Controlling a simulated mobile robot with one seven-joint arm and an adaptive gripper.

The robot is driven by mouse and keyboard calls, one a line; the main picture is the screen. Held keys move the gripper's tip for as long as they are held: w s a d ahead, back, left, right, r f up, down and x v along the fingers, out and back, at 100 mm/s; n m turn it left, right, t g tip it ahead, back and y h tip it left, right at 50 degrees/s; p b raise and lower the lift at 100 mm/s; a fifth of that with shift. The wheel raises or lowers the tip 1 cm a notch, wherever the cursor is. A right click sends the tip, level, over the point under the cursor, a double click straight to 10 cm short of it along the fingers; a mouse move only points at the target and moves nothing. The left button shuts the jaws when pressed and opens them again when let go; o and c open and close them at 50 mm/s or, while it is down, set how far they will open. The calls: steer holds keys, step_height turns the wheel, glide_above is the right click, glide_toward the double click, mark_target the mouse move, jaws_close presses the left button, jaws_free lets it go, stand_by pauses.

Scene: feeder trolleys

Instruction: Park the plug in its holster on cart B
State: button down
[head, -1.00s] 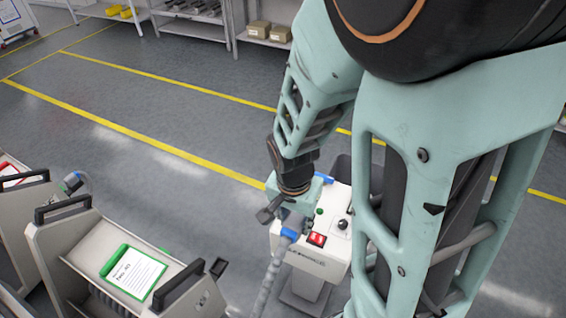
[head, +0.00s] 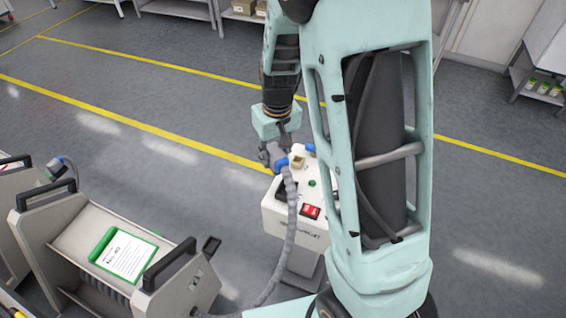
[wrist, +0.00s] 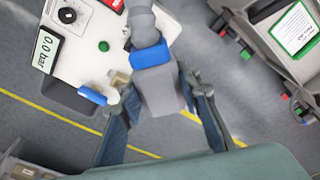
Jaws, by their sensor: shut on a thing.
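My gripper (wrist: 160,84) is shut on the grey plug (wrist: 163,95), which has a blue collar and a ribbed grey hose. In the head view the plug (head: 281,162) is held beside the white console's far left edge, with the hose hanging down in front. The nearer cart (head: 192,288) with a green-framed card stands at lower left; its letter is too small to read. A small dark square fitting (head: 211,245) sticks out at its right end, possibly the holster. The cart also shows at upper right in the wrist view (wrist: 262,40).
The white console (head: 320,235) on a pedestal has a red switch, a green button and a 0.0 bar display (wrist: 45,50). Another cart (head: 15,185) with a hose plug (head: 56,165) stands at far left. Open floor (head: 150,150) lies behind, with yellow lines.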

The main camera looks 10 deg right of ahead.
steer(key=shift+w+a+f+n+g+y+b, duration=0.1)
steer(key=shift+w+a+f+n+g+b, duration=0.4)
steer(key=shift+a+f+n+b, duration=5.1)
steer(key=shift+w+a+f+n+g+y+b, duration=0.1)
steer(key=shift+w+a+f+n+g+b, duration=0.4)
steer(key=shift+a+f+n+b, duration=5.1)
steer(key=shift+w+a+f+n+g+y+b, duration=0.15)
steer(key=shift+w+a+f+n+b, duration=1.25)
steer(key=shift+f+b, duration=7.65)
steer(key=shift+n, duration=0.3)
steer(key=shift+s+a+f+p, duration=0.3)
steer(key=shift+f+p, duration=0.35)
steer(key=shift+f, duration=0.65)
steer(key=shift+s+a+f+p, duration=0.15)
steer(key=shift+a+f+p, duration=0.35)
steer(key=shift+f, duration=0.8)
steer(key=shift+s+a+f+p, duration=0.2)
steer(key=shift+f+p, duration=0.55)
steer(key=shift+f, duration=0.55)
steer(key=c, duration=1.3)
jaws_free()
steer(key=shift+r, duration=0.1)
